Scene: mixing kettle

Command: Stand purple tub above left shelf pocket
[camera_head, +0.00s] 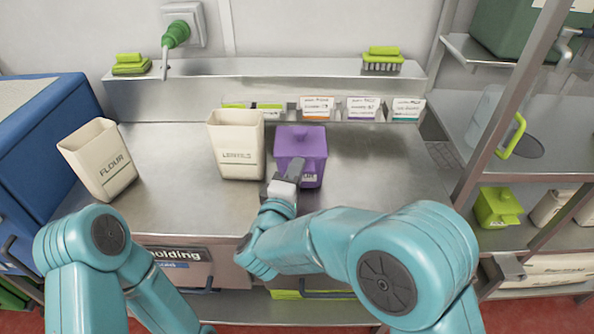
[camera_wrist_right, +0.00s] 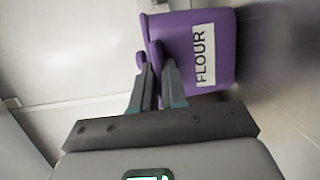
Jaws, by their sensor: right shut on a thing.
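The purple tub (camera_head: 312,146) is at the back middle of the steel counter, below the card pockets. It looks upright; I cannot tell whether its base touches the counter. In the right wrist view the tub (camera_wrist_right: 225,75) lies sideways in the picture with a FLOUR label. My left gripper is out of view.
A cream bin (camera_head: 236,150) stands close left of the tub, and a cream FLOUR bin (camera_head: 98,160) stands farther left. Green brushes (camera_head: 132,65) (camera_head: 382,60) sit on the ledge ends, with clear room between. A rack post (camera_head: 500,110) rises at right.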

